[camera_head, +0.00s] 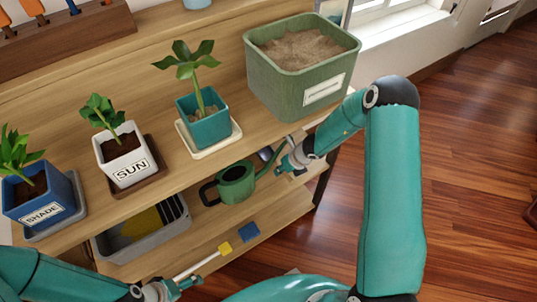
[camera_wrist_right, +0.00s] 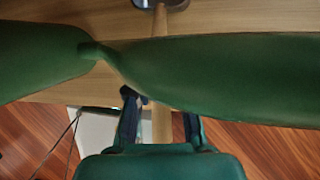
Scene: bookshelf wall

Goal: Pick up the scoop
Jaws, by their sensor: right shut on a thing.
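The scoop has a wooden handle (camera_wrist_right: 161,124) and a dark metal head (camera_wrist_right: 160,3) at the top of the right wrist view. My right gripper (camera_wrist_right: 160,122) is shut on the handle. In the head view the gripper (camera_head: 287,163) is just below the top shelf's front edge, at the right end, and the scoop's dark head (camera_head: 265,154) shows beside it. A green watering can's body and spout cross in front of the handle in the wrist view. My left gripper (camera_head: 178,288) is at the bottom of the head view; its jaws are unclear.
The watering can (camera_head: 236,184) stands on the middle shelf, close to my right gripper. A grey bin (camera_head: 145,240) is left of it. Above are potted plants and a green sand box (camera_head: 285,90). A yellow-ended white stick (camera_head: 203,263) and a blue square (camera_head: 249,232) are lower down.

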